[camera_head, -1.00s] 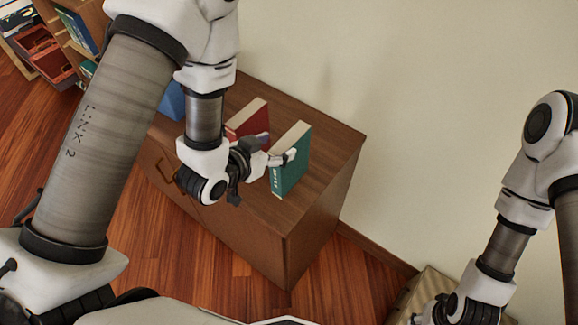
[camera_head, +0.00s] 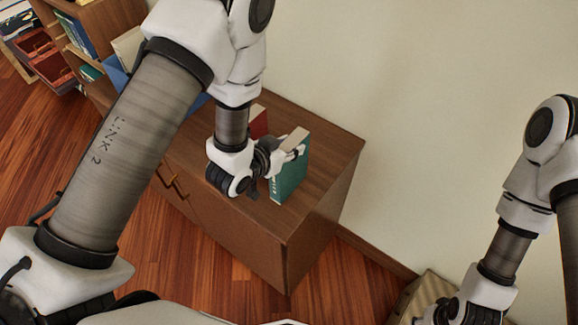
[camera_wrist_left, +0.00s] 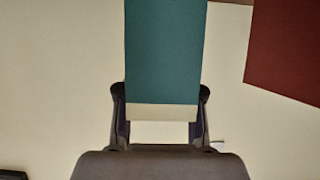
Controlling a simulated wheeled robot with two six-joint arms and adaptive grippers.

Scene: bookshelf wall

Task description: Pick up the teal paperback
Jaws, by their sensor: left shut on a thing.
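The teal paperback (camera_head: 290,180) stands upright on the brown cabinet top, near its right part. My left gripper (camera_head: 284,158) reaches it from the left and is shut on it near its upper part. In the left wrist view the teal cover (camera_wrist_left: 165,50) lies between the two dark fingers (camera_wrist_left: 160,110), with its pale page edge toward the palm. My right gripper (camera_head: 438,312) is at the bottom right, partly cut off by the frame edge, far from the book; its fingers cannot be made out.
A red book (camera_head: 258,122) stands behind my left wrist on the cabinet (camera_head: 325,150), and shows at the upper right in the left wrist view (camera_wrist_left: 290,50). Blue and pale items are further left. A bookshelf (camera_head: 90,25) is at the upper left. The cabinet's right end is bare.

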